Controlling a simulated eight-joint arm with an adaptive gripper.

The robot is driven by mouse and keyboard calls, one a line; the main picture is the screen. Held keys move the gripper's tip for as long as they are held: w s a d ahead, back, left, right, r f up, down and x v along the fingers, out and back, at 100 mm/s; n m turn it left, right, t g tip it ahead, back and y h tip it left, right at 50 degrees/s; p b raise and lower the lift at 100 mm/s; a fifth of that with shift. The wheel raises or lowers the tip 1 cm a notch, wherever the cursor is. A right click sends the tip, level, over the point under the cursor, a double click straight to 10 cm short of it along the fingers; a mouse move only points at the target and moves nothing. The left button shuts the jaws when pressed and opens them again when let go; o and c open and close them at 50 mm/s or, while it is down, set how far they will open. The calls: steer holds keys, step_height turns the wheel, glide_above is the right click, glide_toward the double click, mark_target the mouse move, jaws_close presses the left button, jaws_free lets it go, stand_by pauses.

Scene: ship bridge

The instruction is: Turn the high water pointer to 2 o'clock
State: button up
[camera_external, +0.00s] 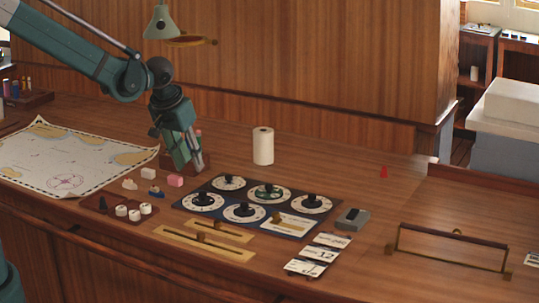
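A dark blue panel (222,216) lies on the wooden desk with several round white dials, each with a black pointer knob. Dials show at the back left (229,183), back middle (268,192), back right (311,203), front left (204,201) and front middle (244,212). My gripper (196,168) hangs, tilted downward, behind the panel's left end, apart from the knobs. Its finger opening is not clear.
A white paper roll (263,146) stands behind the panel. Small pink and white blocks (175,180) lie left of it, near a chart (60,158). Brass slider plates (205,245) and cards (318,255) lie in front. A brass-railed frame (452,247) stands right.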

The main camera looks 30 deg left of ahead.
steer(key=shift+s+r, duration=0.2)
steer(key=shift+r, duration=0.25)
steer(key=shift+a, duration=0.1)
stand_by(0.4)
steer(key=s+a+r+t, duration=0.1)
steer(key=s+a+r, duration=0.2)
steer(key=s+a, duration=0.3)
steer(key=s+a+r, duration=0.3)
steer(key=a, duration=0.6)
steer(key=s+a+f+t, duration=0.1)
steer(key=s+a, duration=1)
steer(key=s, duration=0.3)
steer(key=shift+a+n+t+b, duration=0.25)
steer(key=shift+n+t+b, duration=0.05)
steer(key=shift+n+b, duration=0.15)
steer(key=shift+s, duration=0.1)
